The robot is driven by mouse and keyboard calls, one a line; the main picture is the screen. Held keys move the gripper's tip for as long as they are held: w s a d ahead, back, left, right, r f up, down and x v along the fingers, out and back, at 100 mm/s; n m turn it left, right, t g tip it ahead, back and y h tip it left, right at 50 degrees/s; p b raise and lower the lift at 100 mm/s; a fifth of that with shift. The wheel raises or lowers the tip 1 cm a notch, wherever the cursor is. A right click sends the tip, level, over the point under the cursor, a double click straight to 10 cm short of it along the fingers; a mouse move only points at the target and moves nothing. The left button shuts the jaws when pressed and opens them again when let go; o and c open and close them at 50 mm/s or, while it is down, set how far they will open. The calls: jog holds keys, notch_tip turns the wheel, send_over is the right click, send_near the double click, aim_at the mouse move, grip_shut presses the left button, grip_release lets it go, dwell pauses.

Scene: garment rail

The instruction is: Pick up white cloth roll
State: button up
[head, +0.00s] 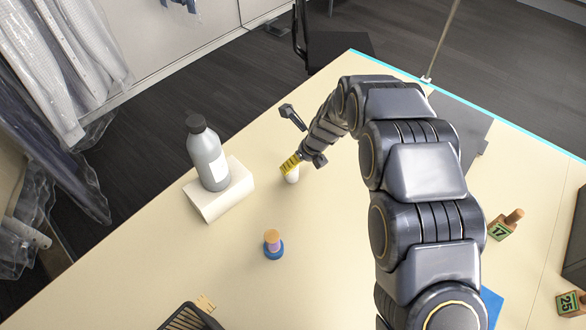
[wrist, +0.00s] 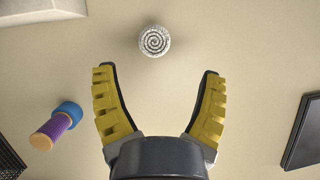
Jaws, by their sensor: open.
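The white cloth roll (wrist: 154,41) stands on end in the wrist view, its spiral top facing the camera. It lies just beyond the fingertips and roughly midway between them. In the head view the small white roll (head: 292,175) shows partly, right beside a yellow finger pad; the rest is hidden behind my gripper. My gripper (wrist: 158,72) is open, with its yellow ribbed fingers spread wide and nothing between them. In the head view my gripper (head: 293,163) is low over the table at the roll; whether it touches the roll cannot be told.
A grey bottle (head: 211,160) stands on a white block (head: 236,190) to the left. A blue-based peg with a purple body (head: 273,244) stands nearer. A black basket (head: 190,317) is at the front edge. Numbered blocks (head: 500,230) sit right. Bare table (head: 335,240) surrounds the roll.

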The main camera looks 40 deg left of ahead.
aim_at(292, 177)
jog(key=shift+x, duration=1.45)
jog(key=x, duration=0.3)
jog(key=a+x, duration=0.1)
jog(key=x, duration=0.1)
jog(key=shift+s+r, duration=0.1)
jog(key=shift+s, duration=0.25)
jog(key=c, duration=1)
